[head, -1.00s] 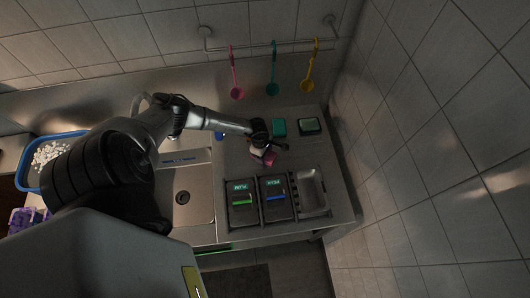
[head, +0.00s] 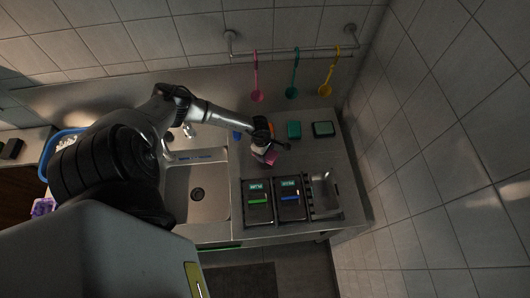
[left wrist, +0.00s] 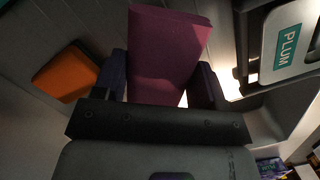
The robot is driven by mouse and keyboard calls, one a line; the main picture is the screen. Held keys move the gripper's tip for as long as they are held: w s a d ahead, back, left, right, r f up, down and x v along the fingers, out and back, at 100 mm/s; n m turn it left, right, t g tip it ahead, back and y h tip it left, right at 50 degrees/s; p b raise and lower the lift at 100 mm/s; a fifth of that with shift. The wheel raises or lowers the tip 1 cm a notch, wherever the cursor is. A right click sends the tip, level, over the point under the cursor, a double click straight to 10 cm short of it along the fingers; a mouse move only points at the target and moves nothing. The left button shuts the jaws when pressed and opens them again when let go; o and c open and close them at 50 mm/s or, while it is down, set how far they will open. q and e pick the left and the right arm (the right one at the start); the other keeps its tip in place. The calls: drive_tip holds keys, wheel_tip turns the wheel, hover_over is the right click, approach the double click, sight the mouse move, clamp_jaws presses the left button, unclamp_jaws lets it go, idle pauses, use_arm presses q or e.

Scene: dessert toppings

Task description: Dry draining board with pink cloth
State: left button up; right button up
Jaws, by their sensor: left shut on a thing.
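My left gripper (head: 264,149) is shut on the pink cloth (head: 268,158), low over the draining board (head: 310,152) to the right of the sink. In the left wrist view the folded cloth (left wrist: 165,45) stands between the two dark fingers (left wrist: 163,88). I cannot tell whether its lower edge touches the board. Ridges of the board show in the left wrist view. My right gripper is not in view.
An orange block (left wrist: 68,75) lies beside the gripper. A teal block (head: 294,130) and a dark green-topped item (head: 323,129) stand at the back. Labelled tubs (head: 258,198), one reading PLUM (left wrist: 290,45), and a steel tray (head: 324,198) line the front. Ladles (head: 293,90) hang behind.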

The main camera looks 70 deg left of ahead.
use_arm(q)
wheel_tip(320, 180, up, 2)
drive_tip(key=shift+s+p, duration=0.1)
drive_tip(key=shift+p, duration=0.55)
drive_tip(key=shift+r+p, duration=0.95)
drive_tip(key=shift+r, duration=0.25)
